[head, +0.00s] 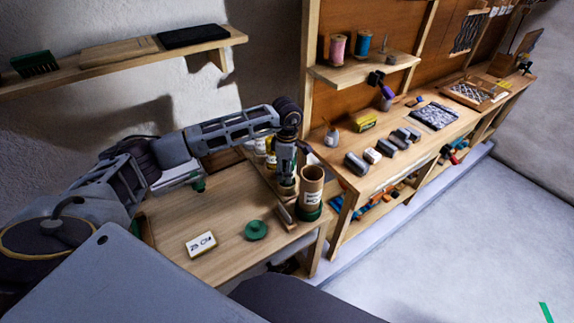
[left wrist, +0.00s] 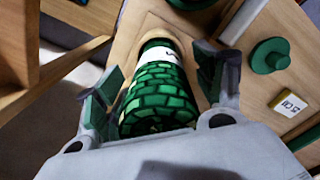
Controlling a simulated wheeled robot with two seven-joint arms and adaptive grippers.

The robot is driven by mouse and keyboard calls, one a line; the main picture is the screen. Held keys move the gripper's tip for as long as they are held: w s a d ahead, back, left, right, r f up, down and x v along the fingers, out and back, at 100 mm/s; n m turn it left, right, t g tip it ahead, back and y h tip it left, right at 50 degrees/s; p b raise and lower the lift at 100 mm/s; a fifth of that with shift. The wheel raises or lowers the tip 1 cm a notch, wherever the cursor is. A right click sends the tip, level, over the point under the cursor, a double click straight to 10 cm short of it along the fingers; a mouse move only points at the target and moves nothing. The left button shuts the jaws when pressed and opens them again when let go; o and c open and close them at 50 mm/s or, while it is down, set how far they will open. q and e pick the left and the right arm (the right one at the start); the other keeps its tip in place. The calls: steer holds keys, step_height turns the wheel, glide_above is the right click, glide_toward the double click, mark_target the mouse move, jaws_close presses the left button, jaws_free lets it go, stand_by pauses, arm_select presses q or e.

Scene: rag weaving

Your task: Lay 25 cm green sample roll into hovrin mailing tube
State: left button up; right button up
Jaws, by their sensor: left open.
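The green sample roll (left wrist: 160,95) has a brick pattern and a white band. In the left wrist view it stands between the fingers of my left gripper (left wrist: 155,85), which is open around it. Its far end meets a tan, round-edged surface; I cannot tell whether it sits inside it. In the head view my left gripper (head: 287,180) points down just left of the brown mailing tube (head: 311,183), which stands upright with printed lettering and a green base. A round green lid (head: 256,230) lies on the table. My right gripper is not in view.
A card reading 25 cm (head: 201,244) lies on the wooden table (head: 225,215), whose front middle is clear. A wooden strip (head: 287,217) lies beside the tube. The workbench (head: 400,160) at right holds several small items. A shelf (head: 120,55) hangs at upper left.

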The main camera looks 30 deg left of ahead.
arm_select(q)
steer(key=c, duration=1.2)
